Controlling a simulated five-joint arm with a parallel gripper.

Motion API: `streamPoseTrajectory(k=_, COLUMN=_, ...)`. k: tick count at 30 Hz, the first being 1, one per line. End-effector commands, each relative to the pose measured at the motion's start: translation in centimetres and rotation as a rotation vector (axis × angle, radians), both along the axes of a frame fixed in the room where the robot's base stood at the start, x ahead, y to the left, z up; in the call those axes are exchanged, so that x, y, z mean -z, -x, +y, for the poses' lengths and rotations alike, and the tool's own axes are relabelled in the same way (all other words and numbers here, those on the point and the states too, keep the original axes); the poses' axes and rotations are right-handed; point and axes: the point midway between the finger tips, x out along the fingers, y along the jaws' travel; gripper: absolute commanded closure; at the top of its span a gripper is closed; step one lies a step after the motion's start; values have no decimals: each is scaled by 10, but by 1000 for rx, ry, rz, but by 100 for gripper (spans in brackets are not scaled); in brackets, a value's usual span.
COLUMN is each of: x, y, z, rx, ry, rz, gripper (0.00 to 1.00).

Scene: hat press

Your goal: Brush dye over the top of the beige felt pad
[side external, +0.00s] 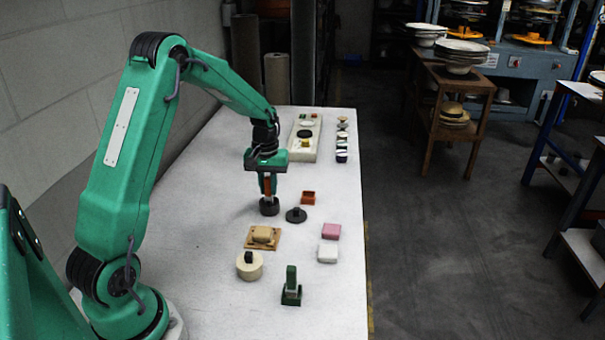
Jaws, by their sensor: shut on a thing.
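The beige felt pad (263,234) lies on a small wooden board (250,243) in the middle of the white table. My gripper (267,183) points straight down behind the pad in the side view. It is shut on a slim orange-brown thing, which looks like a brush handle (267,187). A dark round pot (269,207) stands directly below it. The lower end of the held thing meets the pot's top; I cannot tell how deep it reaches, and its bristles are hidden. The pad's top looks plain beige.
A dark knobbed disc (296,215) lies right of the pot, near an orange open box (308,197). A cream round container (249,266), a green upright block (291,287), a pink block (333,230) and a white block (327,252) stand nearer. A long tray (303,152) lies behind.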

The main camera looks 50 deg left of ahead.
Motion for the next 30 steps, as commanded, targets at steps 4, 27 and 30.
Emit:
streamPoseTrajectory(k=4, x=3, y=1, z=0, rx=0, ry=2, rz=5, gripper=100)
streamPoseTrajectory(k=27, x=-34, y=0, z=0, rx=0, ry=1, rz=1, gripper=100)
streamPoseTrajectory(k=30, x=-40, y=0, z=0, rx=0, ry=0, rz=0, gripper=100)
